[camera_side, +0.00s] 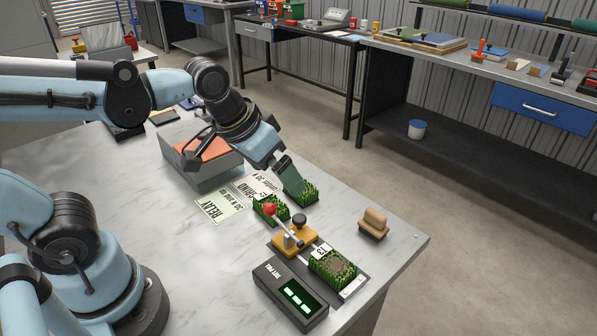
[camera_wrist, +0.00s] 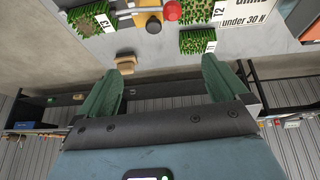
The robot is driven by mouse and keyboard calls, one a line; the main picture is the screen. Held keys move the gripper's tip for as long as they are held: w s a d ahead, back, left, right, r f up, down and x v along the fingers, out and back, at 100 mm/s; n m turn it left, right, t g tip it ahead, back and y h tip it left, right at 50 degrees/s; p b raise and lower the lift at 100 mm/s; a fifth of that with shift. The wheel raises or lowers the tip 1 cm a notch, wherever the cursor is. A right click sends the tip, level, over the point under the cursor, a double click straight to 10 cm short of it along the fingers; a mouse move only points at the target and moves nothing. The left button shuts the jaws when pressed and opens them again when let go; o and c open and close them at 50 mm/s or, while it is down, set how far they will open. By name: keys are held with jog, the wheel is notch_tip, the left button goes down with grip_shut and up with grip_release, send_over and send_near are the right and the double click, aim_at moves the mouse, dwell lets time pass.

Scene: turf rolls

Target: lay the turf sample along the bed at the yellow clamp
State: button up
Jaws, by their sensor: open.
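A turf sample with a brown patch (camera_side: 333,268) lies on the dark bed (camera_side: 352,288) beside the yellow clamp (camera_side: 283,243). In the wrist view this turf (camera_wrist: 88,18) is at the top left, near the clamp (camera_wrist: 153,26). The clamp has a red knob (camera_side: 270,210). Two more turf pieces, one (camera_side: 268,212) left of my gripper and one (camera_side: 308,196) behind its fingers, sit on the table. My gripper (camera_side: 297,187) is open, its green fingers apart with nothing between them in the wrist view (camera_wrist: 164,66). Its height above the table is hard to judge.
A readout box (camera_side: 290,296) with green lights stands beside the bed. A wooden block (camera_side: 374,222) sits near the right table edge. Printed cards (camera_side: 220,207) and a grey bin with an orange top (camera_side: 203,165) are behind. Marble is clear at front left.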

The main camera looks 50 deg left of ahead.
jog(key=a, duration=0.1)
jog(key=s+a+t, duration=0.1)
jog(key=a+f+t, duration=0.1)
jog(key=shift+s+a+y, duration=0.25)
jog(key=shift+a+y, duration=0.05)
dwell(0.6)
